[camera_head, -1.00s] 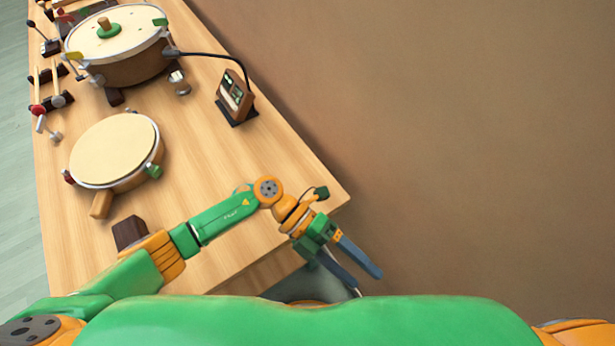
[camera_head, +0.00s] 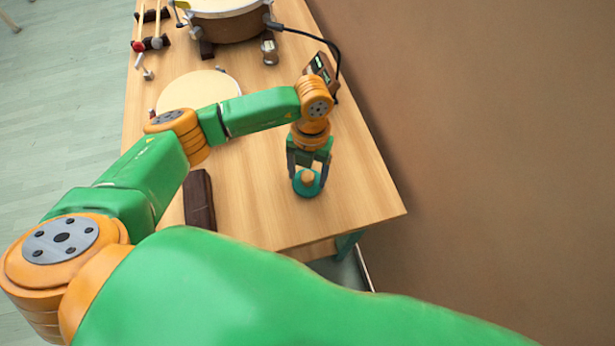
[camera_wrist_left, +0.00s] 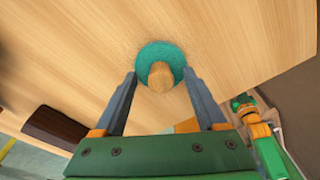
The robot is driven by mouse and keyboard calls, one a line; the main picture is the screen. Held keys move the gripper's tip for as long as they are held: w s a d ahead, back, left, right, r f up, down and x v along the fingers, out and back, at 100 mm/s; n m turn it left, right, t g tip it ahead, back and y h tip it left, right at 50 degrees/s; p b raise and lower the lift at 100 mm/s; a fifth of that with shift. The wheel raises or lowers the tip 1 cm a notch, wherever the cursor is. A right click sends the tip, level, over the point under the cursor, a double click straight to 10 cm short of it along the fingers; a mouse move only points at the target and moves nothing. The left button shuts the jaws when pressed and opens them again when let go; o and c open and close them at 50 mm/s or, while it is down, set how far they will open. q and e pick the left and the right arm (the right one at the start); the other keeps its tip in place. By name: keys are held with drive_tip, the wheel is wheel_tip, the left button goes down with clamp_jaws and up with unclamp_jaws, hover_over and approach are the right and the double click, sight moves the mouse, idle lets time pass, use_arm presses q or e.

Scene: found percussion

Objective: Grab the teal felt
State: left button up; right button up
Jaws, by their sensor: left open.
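The teal felt (camera_head: 307,188) is a round teal disc with a wooden knob on top, lying on the wooden table near its right end. It also shows in the left wrist view (camera_wrist_left: 160,52), with the knob (camera_wrist_left: 161,76) standing up from its middle. My left gripper (camera_head: 307,172) is open and points down over the felt. In the left wrist view the fingers (camera_wrist_left: 160,84) stand on either side of the knob, apart from it.
A dark wooden block (camera_head: 199,200) lies on the table left of the felt. A pale round drum (camera_head: 195,90) is partly hidden by my left arm. A larger drum (camera_head: 225,25), a small cased device (camera_head: 322,68) and mallets (camera_head: 150,42) are farther back. The table's right edge is close to the felt.

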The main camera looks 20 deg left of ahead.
use_arm(q)
clamp_jaws()
